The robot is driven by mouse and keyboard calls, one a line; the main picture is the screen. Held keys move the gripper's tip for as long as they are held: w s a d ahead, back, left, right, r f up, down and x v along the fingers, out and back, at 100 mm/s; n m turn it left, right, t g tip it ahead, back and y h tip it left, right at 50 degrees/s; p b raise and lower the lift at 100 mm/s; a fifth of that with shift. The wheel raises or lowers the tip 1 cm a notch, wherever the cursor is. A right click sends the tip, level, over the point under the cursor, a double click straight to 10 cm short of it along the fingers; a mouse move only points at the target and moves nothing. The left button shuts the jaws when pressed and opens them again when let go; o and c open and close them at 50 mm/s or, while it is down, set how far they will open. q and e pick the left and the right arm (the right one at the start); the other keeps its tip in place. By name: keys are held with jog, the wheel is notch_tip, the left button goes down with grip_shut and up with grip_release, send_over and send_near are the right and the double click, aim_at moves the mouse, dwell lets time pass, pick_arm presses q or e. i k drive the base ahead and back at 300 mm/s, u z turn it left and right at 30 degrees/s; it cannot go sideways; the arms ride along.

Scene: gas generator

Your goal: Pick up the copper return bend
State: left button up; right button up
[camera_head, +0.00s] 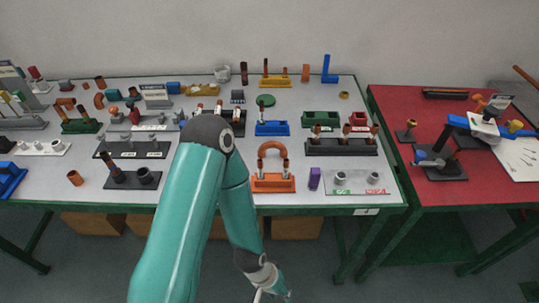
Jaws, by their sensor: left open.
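A copper return bend (272,148), an upside-down U, stands upright over an orange stand (273,184) near the front edge of the grey table. Its legs meet the posts of the stand. My left arm crosses the front of the table, left of the bend. My left gripper (271,296) is at the bottom edge of the picture, in front of and well below the bend. It is apart from the bend, open, and only partly in view. My right gripper is not in view.
A purple block (314,179) stands close right of the orange stand. A blue holder (272,128) is just behind the bend. A pale plate with two fittings (357,182) lies farther right. A red table (390,110) adjoins on the right. The table's green front edge (300,211) lies between gripper and bend.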

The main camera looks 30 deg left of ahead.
aim_at(284, 153)
jog(key=u, duration=1.4)
jog(key=i, duration=0.1)
jog(key=z, duration=2.65)
jog(key=k, duration=2)
jog(key=u, duration=0.75)
jog(key=i, duration=1)
jog(key=z, duration=0.05)
